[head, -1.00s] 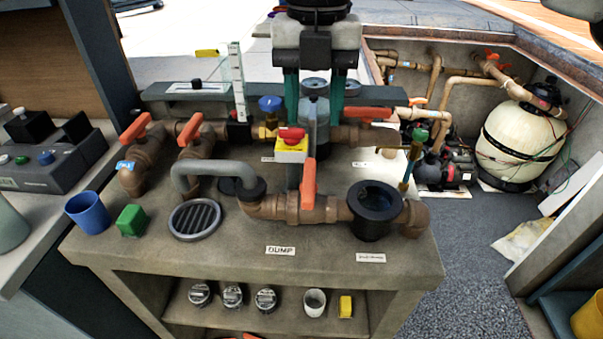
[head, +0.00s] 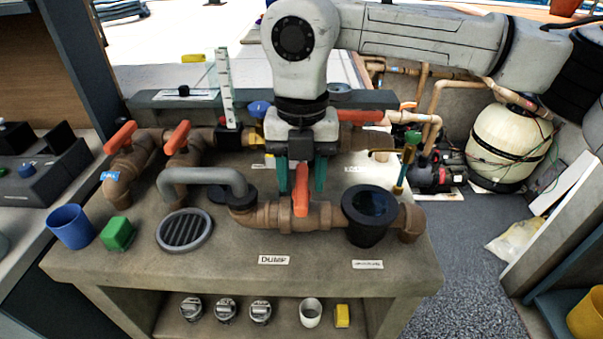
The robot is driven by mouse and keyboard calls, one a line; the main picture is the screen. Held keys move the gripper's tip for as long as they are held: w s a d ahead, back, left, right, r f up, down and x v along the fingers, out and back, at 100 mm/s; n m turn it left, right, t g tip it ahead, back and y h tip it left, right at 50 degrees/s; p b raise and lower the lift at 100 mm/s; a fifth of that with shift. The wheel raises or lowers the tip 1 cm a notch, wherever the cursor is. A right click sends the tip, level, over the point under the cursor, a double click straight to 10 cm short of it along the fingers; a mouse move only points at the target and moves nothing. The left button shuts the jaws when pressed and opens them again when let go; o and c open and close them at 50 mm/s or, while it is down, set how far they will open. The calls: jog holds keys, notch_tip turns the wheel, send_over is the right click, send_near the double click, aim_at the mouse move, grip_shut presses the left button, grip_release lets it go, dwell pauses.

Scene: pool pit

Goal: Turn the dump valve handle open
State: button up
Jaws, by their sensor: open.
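The dump valve handle (head: 301,192) is an orange lever on a brown pipe, above the "DUMP" label (head: 273,260) on the bench. It points up and back, across the pipe. My gripper (head: 301,189) comes down from above with its two teal fingers apart, one on each side of the handle's upper part. The fingers look open; whether either touches the handle cannot be told. My wrist hides what stands behind the handle.
A grey hose (head: 205,176) bends from the left into the pipe, beside a round drain grate (head: 185,229). A dark strainer pot (head: 367,213) stands close on the right. A blue cup (head: 70,227) and a green block (head: 117,233) sit at the left.

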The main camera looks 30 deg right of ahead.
jog(key=shift+f, duration=0.15)
jog(key=shift+c, duration=0.2)
grip_shut()
